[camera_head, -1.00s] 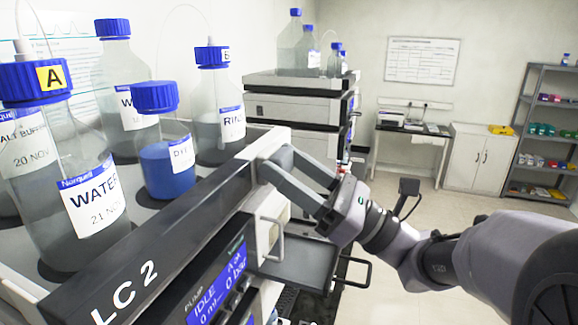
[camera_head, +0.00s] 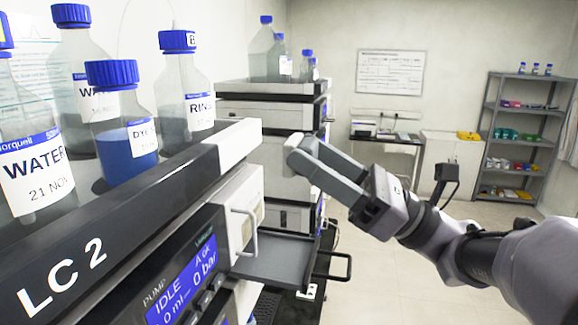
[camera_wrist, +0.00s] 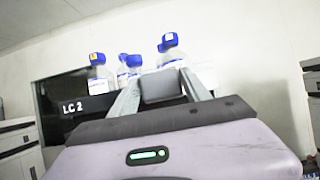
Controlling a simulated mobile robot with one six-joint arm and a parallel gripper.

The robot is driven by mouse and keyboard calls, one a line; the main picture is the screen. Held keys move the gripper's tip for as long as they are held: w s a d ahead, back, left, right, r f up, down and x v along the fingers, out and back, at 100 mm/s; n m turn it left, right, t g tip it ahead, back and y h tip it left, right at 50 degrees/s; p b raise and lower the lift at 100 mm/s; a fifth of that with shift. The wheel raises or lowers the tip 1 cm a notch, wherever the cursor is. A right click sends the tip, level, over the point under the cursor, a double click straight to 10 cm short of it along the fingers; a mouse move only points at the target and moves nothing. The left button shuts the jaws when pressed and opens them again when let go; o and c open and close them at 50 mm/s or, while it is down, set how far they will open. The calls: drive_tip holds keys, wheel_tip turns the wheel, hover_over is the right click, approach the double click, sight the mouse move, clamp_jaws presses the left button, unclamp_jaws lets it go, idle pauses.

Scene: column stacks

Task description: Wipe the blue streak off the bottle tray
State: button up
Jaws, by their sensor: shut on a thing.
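The bottle tray (camera_head: 232,146) is the top of the LC 2 stack at the left, with a dark front rim. It bears several blue-capped bottles, including a dye bottle (camera_head: 126,140) with blue liquid. I see no blue streak on the visible parts; bottles and the raised rim hide much of the tray floor. My gripper (camera_head: 293,152) is in the air just right of the tray's right end, apart from it in the picture. In the wrist view, its fingers are shut on a dark grey block (camera_wrist: 162,87), with bottles behind it.
Below the tray, a white door handle (camera_head: 245,232) and a pulled-out dark drawer (camera_head: 275,262) stick out to the right. A second instrument stack (camera_head: 270,108) with bottles stands behind my gripper. Open floor (camera_head: 385,275) lies to the right; a shelf (camera_head: 525,125) stands far back.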

drive_tip(key=shift+s+d, duration=0.15)
drive_tip(key=shift+d, duration=0.2)
drive_tip(key=shift+a, duration=0.1)
drive_tip(key=s+d+b, duration=0.2)
drive_tip(key=d+b, duration=0.4)
drive_tip(key=s+d+b, duration=0.2)
drive_tip(key=d+b, duration=0.4)
drive_tip(key=d, duration=0.1)
drive_tip(key=shift+s, duration=0.35)
